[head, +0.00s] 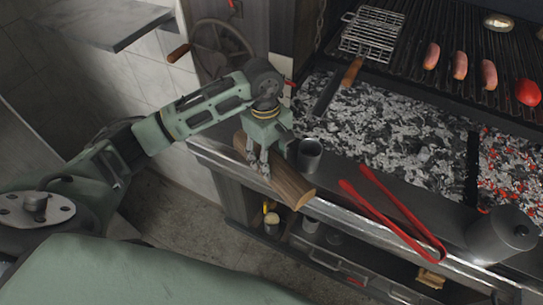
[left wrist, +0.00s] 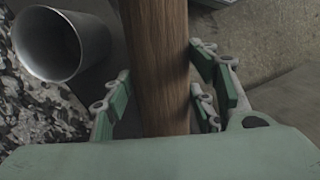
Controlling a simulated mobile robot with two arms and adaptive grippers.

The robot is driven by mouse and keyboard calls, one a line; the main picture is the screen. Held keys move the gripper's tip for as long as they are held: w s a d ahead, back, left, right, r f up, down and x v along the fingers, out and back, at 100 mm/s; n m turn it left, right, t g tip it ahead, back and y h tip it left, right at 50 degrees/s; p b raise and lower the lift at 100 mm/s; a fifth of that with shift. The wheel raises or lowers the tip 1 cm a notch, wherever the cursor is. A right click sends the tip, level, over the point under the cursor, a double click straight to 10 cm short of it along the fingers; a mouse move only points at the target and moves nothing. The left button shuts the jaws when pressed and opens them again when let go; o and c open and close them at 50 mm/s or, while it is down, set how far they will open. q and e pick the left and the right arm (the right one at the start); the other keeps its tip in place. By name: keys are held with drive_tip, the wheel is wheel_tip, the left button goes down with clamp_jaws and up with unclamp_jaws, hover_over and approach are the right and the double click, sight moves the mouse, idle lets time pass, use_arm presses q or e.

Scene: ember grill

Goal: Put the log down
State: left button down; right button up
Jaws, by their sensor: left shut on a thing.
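The log (head: 290,183) is a brown split piece of wood, lying slantwise by the front edge of the grill at its left end. My left gripper (head: 260,163) comes down on it from above and is shut on it near its middle. In the left wrist view the log (left wrist: 157,60) runs between the green-padded fingers (left wrist: 160,100). Whether the log touches the ledge below it cannot be told. My right gripper is not in view.
A metal cup (head: 308,154) stands close beside the log, also seen in the left wrist view (left wrist: 62,45). Red tongs (head: 395,215) lie on the front ledge to the right, with a dark lidded pot (head: 502,235) beyond. Ash and coals (head: 380,130) fill the bed behind. Sausages (head: 460,65) lie on the grate.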

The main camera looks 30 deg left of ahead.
use_arm(q)
drive_tip(key=shift+f, duration=0.1)
drive_tip(key=c, duration=0.7)
unclamp_jaws()
drive_tip(key=shift+c, duration=0.2)
